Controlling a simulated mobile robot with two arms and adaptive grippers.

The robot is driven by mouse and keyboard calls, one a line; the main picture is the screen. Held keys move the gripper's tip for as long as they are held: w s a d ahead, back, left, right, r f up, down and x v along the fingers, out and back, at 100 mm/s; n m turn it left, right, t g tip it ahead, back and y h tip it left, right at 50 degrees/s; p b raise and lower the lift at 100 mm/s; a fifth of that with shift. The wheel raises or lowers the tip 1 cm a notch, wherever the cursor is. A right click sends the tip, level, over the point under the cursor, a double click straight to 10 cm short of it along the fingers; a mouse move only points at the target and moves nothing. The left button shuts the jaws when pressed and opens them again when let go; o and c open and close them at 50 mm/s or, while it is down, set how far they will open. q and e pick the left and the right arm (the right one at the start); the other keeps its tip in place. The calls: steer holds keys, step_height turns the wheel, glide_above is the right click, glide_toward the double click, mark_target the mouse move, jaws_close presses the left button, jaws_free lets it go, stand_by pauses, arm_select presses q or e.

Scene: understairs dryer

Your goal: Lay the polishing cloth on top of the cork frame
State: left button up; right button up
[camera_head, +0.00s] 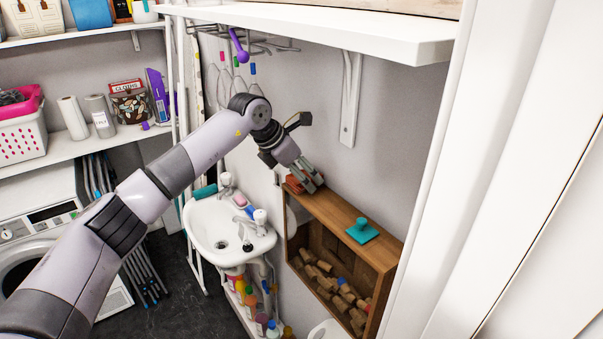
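The cork frame (335,214) is a brown wooden box on the wall right of the sink, with corks lying inside behind its front. My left gripper (309,186) points down at the left end of the frame's top. An orange-red item (292,184) lies there right by the fingers; it may be the polishing cloth, but it is partly hidden. Whether the fingers are shut on it I cannot tell. A flat teal piece with a round knob (362,233) lies on the frame's top further right, apart from the gripper. My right gripper is out of view.
A white sink (212,222) with taps stands left of the frame, with several bottles below. A white shelf (390,33) with a bracket (350,98) overhangs the frame. A white door frame (450,180) rises close on the right. The frame's top is bare between the two items.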

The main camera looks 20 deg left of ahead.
arm_select(q)
steer(key=shift+o, duration=0.5)
steer(key=shift+r, duration=0.25)
steer(key=b+v, duration=0.3)
steer(key=v, duration=0.4)
steer(key=shift+s+a, duration=0.2)
